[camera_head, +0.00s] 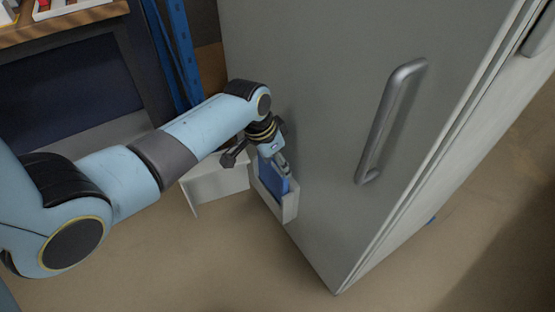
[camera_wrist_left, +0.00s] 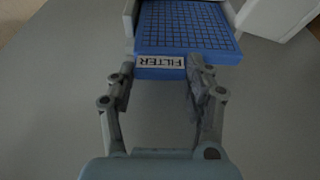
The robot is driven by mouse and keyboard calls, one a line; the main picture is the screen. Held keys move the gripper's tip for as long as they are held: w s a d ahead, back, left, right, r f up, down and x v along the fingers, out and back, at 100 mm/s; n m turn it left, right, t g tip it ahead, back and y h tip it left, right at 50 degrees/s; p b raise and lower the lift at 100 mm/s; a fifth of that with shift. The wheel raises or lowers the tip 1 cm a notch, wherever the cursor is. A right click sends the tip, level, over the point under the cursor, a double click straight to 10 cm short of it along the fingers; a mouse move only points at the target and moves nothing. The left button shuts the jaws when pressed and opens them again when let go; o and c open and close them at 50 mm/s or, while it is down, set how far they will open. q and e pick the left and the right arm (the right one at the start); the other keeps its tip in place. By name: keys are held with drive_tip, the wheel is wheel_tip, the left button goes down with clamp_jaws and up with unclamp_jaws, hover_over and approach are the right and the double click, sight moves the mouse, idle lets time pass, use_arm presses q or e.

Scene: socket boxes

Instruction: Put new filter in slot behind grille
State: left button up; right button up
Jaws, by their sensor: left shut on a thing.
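The blue filter (camera_head: 273,180) sits at least partly inside a white slot housing (camera_head: 291,206) low on the grey cabinet's face. In the left wrist view the filter (camera_wrist_left: 188,25) shows a dark grid and a white "FILTER" label on its near edge. White side walls (camera_wrist_left: 129,18) flank its far part. My left gripper (camera_wrist_left: 160,72) is shut on the filter's near, labelled end. In the head view this gripper (camera_head: 284,164) is at the top of the housing. A white panel, likely the grille (camera_head: 217,186), stands swung out left of the slot. My right gripper is out of view.
The grey cabinet (camera_head: 310,60) has a large metal handle (camera_head: 388,125) right of the slot. A blue rack post (camera_head: 180,50) and a wooden shelf (camera_head: 55,25) stand at the left. The floor (camera_head: 210,265) below the slot is clear.

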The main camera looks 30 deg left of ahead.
sight(276, 173)
use_arm(q)
drive_tip(key=shift+f+b, duration=0.65)
drive_tip(key=shift+f, duration=0.65)
drive_tip(key=shift+f+b, duration=0.75)
drive_tip(key=shift+f, duration=0.55)
drive_tip(key=o, duration=1.1)
drive_tip(key=shift+o, duration=0.2)
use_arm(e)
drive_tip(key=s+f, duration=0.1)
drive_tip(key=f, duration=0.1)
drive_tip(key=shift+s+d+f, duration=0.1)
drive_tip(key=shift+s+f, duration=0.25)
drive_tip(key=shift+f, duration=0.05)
use_arm(q)
drive_tip(key=shift+r, duration=0.15)
drive_tip(key=v, duration=0.8)
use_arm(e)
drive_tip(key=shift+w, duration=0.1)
use_arm(q)
drive_tip(key=shift+a, duration=0.1)
